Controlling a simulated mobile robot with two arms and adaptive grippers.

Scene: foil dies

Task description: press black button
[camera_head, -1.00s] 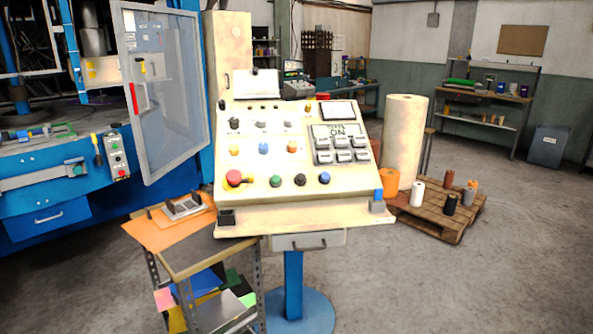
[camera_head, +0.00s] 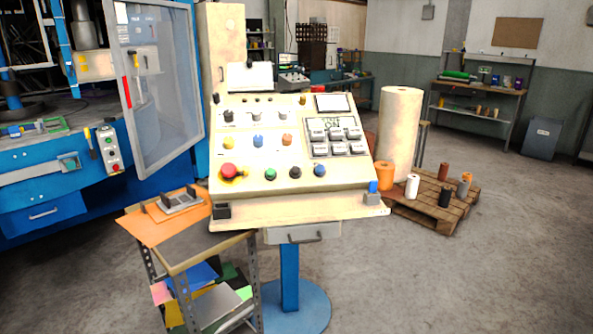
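The black button (camera_head: 295,173) sits in the bottom row of the sloped cream control panel (camera_head: 275,202), between the green button (camera_head: 270,174) and the blue button (camera_head: 320,170). A large red button (camera_head: 229,171) on a yellow base is at the left end of this row. Above are yellow, blue and orange knobs, and a keypad (camera_head: 336,140) is at the right. Neither of my grippers shows in the head view, and nothing covers the black button.
A small cart (camera_head: 190,253) with orange sheets stands at the panel's lower left. A blue machine with an open clear door (camera_head: 160,90) is at the left. A pallet (camera_head: 432,218) with rolls lies at the right. The floor (camera_head: 450,285) at front right is clear.

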